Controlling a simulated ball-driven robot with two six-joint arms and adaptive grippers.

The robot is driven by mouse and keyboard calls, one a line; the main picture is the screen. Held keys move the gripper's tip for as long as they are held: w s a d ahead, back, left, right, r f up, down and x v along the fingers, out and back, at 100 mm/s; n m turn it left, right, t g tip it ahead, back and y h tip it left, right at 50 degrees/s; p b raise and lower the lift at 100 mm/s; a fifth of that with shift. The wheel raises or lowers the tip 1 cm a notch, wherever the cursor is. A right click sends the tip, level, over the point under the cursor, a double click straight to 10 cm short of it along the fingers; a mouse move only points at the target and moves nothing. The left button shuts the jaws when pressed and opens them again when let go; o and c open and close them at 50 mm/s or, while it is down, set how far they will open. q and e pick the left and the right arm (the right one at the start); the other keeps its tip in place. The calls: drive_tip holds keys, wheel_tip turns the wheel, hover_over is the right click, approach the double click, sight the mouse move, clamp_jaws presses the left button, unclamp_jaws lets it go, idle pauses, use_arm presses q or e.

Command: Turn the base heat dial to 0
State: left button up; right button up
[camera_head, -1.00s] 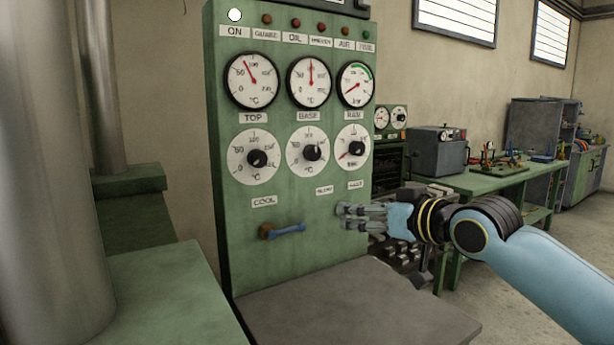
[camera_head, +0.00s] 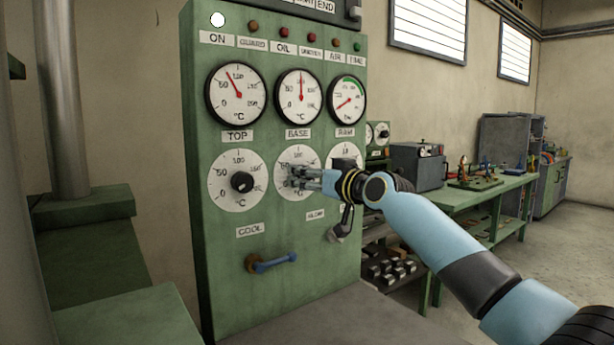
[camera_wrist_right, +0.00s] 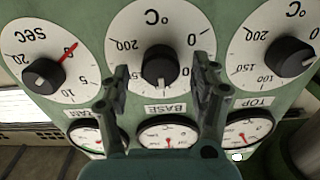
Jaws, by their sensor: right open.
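The base heat dial (camera_head: 297,160) is a white round scale in the middle of the lower row on the green panel. In the head view my right gripper (camera_head: 305,178) is in front of it and hides its knob. In the right wrist view, seen upside down, its black knob (camera_wrist_right: 160,64) is between the open fingers of my right gripper (camera_wrist_right: 163,76), with a gap on both sides. A white mark on the knob points down toward the BASE label, away from the 0 at right. My left gripper is not in view.
The top dial (camera_head: 238,181) is left of the base dial; the seconds dial (camera_wrist_right: 45,60) is on its other side. Three gauges sit above. A blue-handled lever (camera_head: 273,263) juts out below. A green workbench (camera_head: 455,195) stands right of the panel.

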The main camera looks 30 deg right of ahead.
drive_tip(key=shift+w+a, duration=0.1)
drive_tip(key=shift+w, duration=0.4)
drive_tip(key=shift+c, duration=2.6)
drive_tip(key=c, duration=0.6)
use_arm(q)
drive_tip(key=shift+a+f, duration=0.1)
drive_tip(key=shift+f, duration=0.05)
use_arm(e)
drive_tip(key=shift+c, duration=0.3)
